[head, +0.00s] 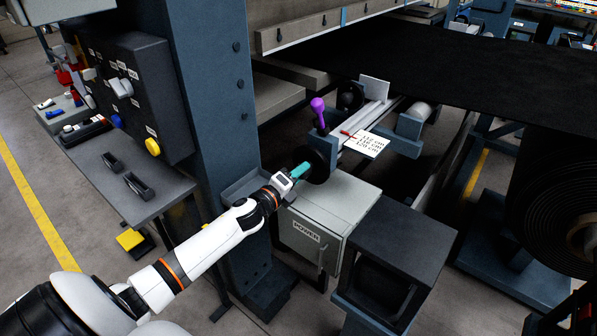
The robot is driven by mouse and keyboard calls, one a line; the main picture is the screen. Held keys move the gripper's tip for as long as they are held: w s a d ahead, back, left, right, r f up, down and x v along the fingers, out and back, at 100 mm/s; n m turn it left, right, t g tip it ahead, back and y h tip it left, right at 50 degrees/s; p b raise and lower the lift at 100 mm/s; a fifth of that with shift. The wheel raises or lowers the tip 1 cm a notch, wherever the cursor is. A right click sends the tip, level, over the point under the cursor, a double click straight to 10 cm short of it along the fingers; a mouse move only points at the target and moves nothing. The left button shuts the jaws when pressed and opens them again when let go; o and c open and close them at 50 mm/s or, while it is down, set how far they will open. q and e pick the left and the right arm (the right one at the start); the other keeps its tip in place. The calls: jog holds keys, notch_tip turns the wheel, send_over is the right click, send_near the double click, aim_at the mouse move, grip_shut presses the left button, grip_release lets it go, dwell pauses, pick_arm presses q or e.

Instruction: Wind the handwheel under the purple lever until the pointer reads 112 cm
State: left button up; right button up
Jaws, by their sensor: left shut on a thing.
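The purple lever (318,108) stands upright, with a round knob on top, above the dark handwheel (319,168). The handwheel has a teal grip (302,169). My left gripper (292,175) comes in from the lower left and is shut on the teal grip; its fingers are small and partly hidden here. A white card (366,143) carries several lines of cm figures, the top one looking like 112 cm. A red pointer (348,133) lies at the card's upper left; its exact reading is too small to tell. My right gripper is out of view.
A grey POWER box (325,222) sits just below the handwheel, with a dark open-fronted box (395,255) beside it. A blue post (212,100) stands close left of my gripper. A control panel (125,95) is farther left; a black belt roll (555,195) is at right.

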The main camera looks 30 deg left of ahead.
pick_arm(q)
jog(key=n+p, duration=0.2)
jog(key=n, duration=0.8)
jog(key=n+p, duration=0.3)
jog(key=n, duration=0.8)
jog(key=shift+f+n+h, duration=0.2)
jog(key=shift+n+h, duration=0.1)
dwell(0.4)
jog(key=o, duration=1)
jog(key=shift+s+a+b, duration=0.2)
jog(key=shift+s, duration=1.8)
jog(key=shift+s+a+b, duration=0.15)
jog(key=shift+s+a, duration=0.1)
jog(key=shift+s, duration=1.75)
jog(key=shift+s+a+b, duration=0.2)
jog(key=shift+s, duration=1.8)
